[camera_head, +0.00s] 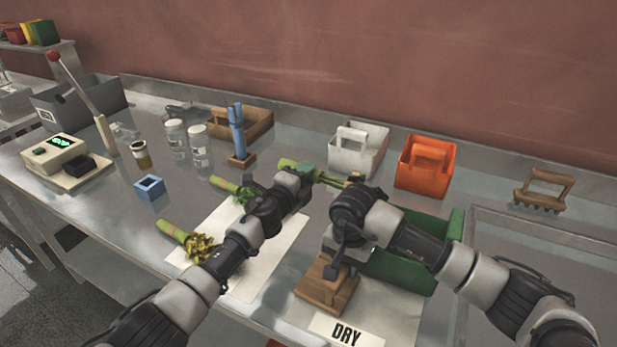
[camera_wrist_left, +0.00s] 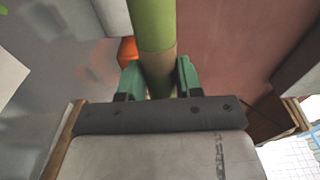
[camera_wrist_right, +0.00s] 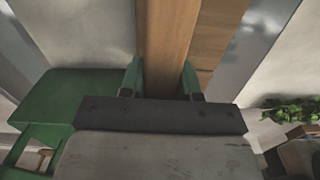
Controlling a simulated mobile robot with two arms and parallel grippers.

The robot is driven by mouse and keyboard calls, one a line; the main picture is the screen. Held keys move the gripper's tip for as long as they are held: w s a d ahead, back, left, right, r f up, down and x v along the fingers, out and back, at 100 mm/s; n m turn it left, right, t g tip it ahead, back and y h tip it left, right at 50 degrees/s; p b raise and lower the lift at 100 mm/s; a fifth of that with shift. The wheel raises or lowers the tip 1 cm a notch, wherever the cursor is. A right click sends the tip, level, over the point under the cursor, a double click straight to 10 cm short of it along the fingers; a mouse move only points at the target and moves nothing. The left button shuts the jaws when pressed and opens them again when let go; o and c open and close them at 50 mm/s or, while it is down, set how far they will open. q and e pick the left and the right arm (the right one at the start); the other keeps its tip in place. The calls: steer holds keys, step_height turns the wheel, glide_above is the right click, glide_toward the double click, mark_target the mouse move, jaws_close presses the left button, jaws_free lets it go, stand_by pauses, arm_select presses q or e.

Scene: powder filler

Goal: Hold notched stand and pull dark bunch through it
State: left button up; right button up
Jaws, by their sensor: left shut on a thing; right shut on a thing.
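The wooden notched stand (camera_head: 322,290) rests on the table at the front centre. My right gripper (camera_head: 336,265) is shut on its upright wooden post, which shows between the green fingers in the right wrist view (camera_wrist_right: 165,50). The stand's notch is hidden by my arm. My left gripper (camera_head: 306,170) is shut on a green bunch (camera_head: 287,163), held above the table and well beyond the stand. Its thin stems point right, toward my right wrist, which hides part of its end. The green and brown stalk (camera_wrist_left: 154,40) stands between the left fingers.
Two other bunches lie by the white sheet (camera_head: 270,262): one yellow-headed (camera_head: 200,246), one green (camera_head: 228,187). A green crate (camera_head: 405,265) is right of the stand, a DRY card (camera_head: 346,331) in front. White (camera_head: 360,160) and orange (camera_head: 428,172) caddies stand behind.

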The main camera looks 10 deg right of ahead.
arm_select(q)
steer(key=shift+w+a, duration=0.7)
steer(key=shift+a, duration=0.2)
steer(key=shift+w+a, duration=0.9)
steer(key=shift+a, duration=0.2)
steer(key=shift+w+a, duration=0.85)
steer(key=shift+a, duration=0.2)
steer(key=shift+w+a, duration=0.85)
steer(key=shift+a, duration=0.15)
step_height(320, 180, up, 7)
steer(key=w+a, duration=0.1)
steer(key=shift+w+a, duration=0.15)
steer(key=shift+a, duration=0.15)
